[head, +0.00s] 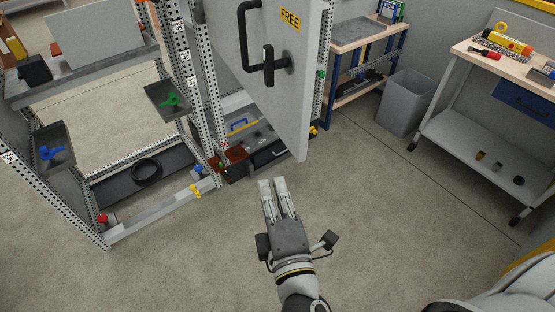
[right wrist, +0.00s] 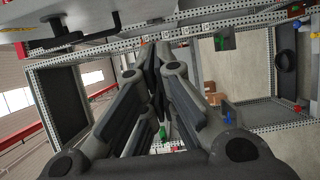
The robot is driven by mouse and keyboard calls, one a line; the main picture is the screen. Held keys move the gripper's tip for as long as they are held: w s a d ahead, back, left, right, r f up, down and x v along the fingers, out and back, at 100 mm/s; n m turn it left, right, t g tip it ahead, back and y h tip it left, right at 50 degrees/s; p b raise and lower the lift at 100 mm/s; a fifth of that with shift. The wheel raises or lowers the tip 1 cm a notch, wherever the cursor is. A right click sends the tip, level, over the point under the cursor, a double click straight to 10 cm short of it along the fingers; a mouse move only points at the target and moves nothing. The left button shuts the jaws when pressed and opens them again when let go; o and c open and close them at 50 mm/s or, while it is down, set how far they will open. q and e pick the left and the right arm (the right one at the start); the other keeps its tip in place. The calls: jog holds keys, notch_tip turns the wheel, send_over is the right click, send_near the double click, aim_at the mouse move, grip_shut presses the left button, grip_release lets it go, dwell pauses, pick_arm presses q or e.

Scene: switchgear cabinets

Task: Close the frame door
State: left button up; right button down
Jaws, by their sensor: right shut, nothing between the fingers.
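The frame door (head: 290,100) is a grey panel with a yellow FREE label (head: 290,19) and a black handle (head: 268,65). It stands swung out from the perforated metal frame (head: 190,70), with its lower corner above the floor. My right gripper (head: 272,181) is below and in front of the door's lower edge, apart from it, fingers together and empty. In the right wrist view the closed fingers (right wrist: 155,55) fill the middle, and a grey panel with a black handle (right wrist: 60,38) shows at the upper left. My left gripper is not in view.
The open frame's lower bay holds a black cable coil (head: 146,172). Small coloured clamps sit on its rails and trays. A grey bin (head: 404,103) and a workbench (head: 470,130) stand at the right. The floor around my right gripper is clear.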

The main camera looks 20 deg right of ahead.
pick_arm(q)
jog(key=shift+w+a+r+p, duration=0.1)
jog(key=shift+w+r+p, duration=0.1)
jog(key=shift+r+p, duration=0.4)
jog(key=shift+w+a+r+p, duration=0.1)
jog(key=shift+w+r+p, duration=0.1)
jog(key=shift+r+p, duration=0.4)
pick_arm(e)
jog(key=w+d, duration=0.5)
jog(key=w, duration=0.6)
